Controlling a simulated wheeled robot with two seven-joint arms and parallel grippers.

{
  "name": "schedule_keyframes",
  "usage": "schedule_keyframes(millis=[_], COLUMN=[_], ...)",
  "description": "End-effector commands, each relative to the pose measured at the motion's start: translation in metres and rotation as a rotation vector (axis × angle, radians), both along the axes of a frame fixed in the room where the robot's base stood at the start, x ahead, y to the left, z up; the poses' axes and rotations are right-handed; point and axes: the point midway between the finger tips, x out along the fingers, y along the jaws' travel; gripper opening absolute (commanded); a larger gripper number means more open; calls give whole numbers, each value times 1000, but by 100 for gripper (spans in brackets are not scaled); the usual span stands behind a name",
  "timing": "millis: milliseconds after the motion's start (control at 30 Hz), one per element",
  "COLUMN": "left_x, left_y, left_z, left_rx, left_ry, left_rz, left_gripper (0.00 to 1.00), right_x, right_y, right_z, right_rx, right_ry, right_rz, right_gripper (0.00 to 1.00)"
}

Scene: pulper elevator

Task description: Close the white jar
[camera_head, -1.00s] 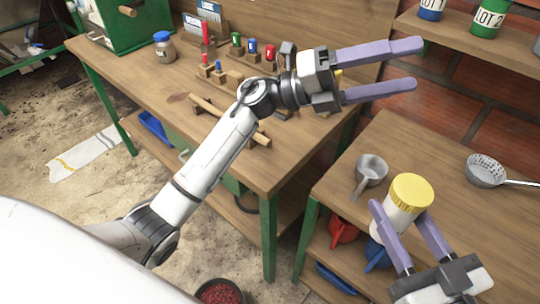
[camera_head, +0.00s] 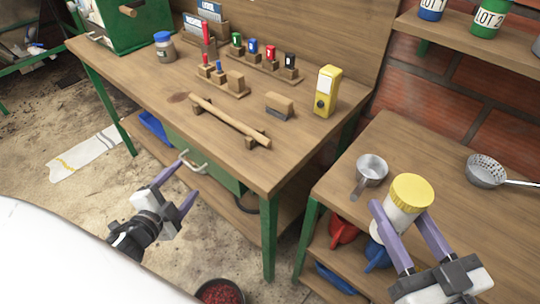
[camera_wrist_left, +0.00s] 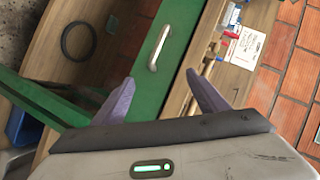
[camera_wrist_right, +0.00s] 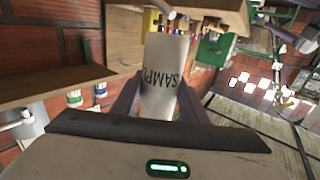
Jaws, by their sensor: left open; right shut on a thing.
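The white jar (camera_head: 396,217) carries a yellow lid (camera_head: 411,191) on its top in the head view; whether the lid is tight I cannot tell. My right gripper (camera_head: 405,222) is shut around the jar's body and holds it at the front of the right table. In the right wrist view the jar (camera_wrist_right: 165,75) stands between the fingers with "SAMPL" lettering showing. My left gripper (camera_head: 188,187) is open and empty, low in front of the green drawer of the left workbench. The left wrist view shows the drawer handle (camera_wrist_left: 159,48) beyond its spread fingers.
The left workbench (camera_head: 180,97) holds a wooden bar (camera_head: 230,120), a yellow box (camera_head: 327,91), a blue-lidded jar (camera_head: 164,46) and several small markers. On the right table are a metal cup (camera_head: 371,169) and a strainer (camera_head: 486,170). A red-filled bowl (camera_head: 220,292) is on the floor.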

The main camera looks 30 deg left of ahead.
Motion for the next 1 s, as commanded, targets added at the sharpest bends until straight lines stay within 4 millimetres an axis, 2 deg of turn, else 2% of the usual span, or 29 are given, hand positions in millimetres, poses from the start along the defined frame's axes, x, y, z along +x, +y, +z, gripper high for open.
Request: schedule_keyframes(millis=[33,100,200,300,400,500,600,1000], left_x=[-11,-28,-52,-74,-90,-99,-103,-102], left_y=[-34,-80,-143,-195,-231,-250,-257,-256], left_z=[-27,-60,-92,-111,-120,-123,-125,-124], left_rx=[-164,-382,-641,-829,-951,-1016,-1038,-1035], left_ry=[47,118,223,316,385,424,439,438], left_rz=[26,67,118,157,183,197,202,202], left_gripper=[67,67,67,67,67,67,67,67], right_x=[0,0,0,0,0,0,0,0], right_y=[0,0,0,0,0,0,0,0], right_z=[1,1,1,1,1,1,1,1], right_rx=[1,0,1,1,1,1,1,1], right_ry=[-1,-1,-1,-1,-1,-1,-1,-3], right_rz=[0,0,0,0,0,0,0,0], right_gripper=[0,0,0,0,0,0,0,0])
